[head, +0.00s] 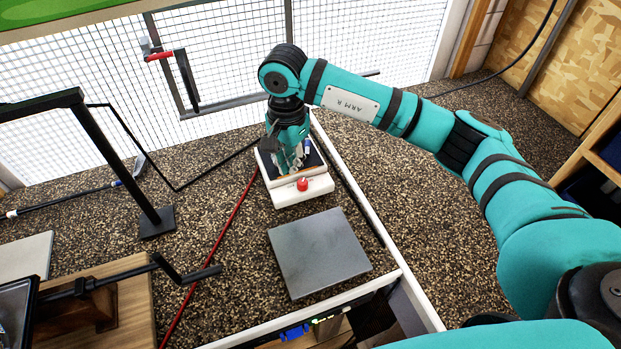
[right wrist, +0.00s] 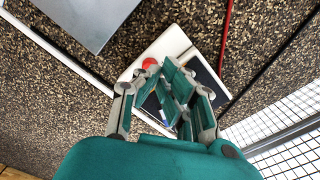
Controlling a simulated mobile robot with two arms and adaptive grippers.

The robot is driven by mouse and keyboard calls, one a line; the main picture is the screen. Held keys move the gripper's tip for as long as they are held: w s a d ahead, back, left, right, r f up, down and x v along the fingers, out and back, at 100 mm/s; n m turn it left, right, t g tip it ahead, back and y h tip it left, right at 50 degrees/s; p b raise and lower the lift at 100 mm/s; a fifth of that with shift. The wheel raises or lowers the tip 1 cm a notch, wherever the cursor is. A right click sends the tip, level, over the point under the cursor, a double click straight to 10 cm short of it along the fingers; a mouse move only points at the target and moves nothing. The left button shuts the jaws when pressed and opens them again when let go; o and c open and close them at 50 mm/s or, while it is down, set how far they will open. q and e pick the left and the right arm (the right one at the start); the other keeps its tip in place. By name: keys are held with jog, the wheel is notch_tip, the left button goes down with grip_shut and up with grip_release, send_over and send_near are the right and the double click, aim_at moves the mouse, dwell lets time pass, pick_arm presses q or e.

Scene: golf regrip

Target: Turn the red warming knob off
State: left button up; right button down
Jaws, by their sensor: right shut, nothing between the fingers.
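The red warming knob (head: 302,184) sits on the white front of a small warmer (head: 320,190) with a dark top plate. The knob also shows in the right wrist view (right wrist: 149,63), just beyond my fingertips. My right gripper (head: 296,163) is over the warmer's dark plate, behind the knob in the head view. In the right wrist view my right gripper (right wrist: 165,72) is shut and empty, its tips close to the knob. I cannot tell whether they touch it. The knob's pointer is too small to read. My left gripper is not in view.
A grey square plate (head: 318,252) lies in front of the warmer. A red cable (head: 226,232) runs along its left. A black stand (head: 157,222) and a wooden block (head: 120,290) are farther left. A wire mesh (head: 230,60) stands behind.

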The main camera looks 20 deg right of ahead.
aim_at(300, 194)
notch_tip(300, 194, down, 3)
jog(key=shift+a+f+b, duration=0.15)
jog(key=shift+b, duration=0.35)
jog(key=f+b, duration=0.1)
jog(key=f, duration=0.1)
jog(key=f+b, duration=0.1)
jog(key=shift+d+b, duration=0.25)
jog(key=shift+b, duration=0.05)
jog(key=shift+a, duration=0.1)
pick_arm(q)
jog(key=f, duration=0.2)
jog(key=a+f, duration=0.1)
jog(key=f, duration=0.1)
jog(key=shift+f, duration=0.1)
pick_arm(e)
jog(key=shift+d, duration=0.3)
pick_arm(q)
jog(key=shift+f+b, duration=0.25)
jog(key=shift+b, duration=0.2)
pick_arm(e)
jog(key=shift+f, duration=0.1)
jog(key=shift+s+d+b, duration=0.2)
jog(key=shift+s+b, duration=0.25)
jog(key=shift+b, duration=0.6)
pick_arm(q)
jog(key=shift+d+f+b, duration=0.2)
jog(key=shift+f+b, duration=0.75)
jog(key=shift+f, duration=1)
pick_arm(e)
jog(key=shift+s+d, duration=0.25)
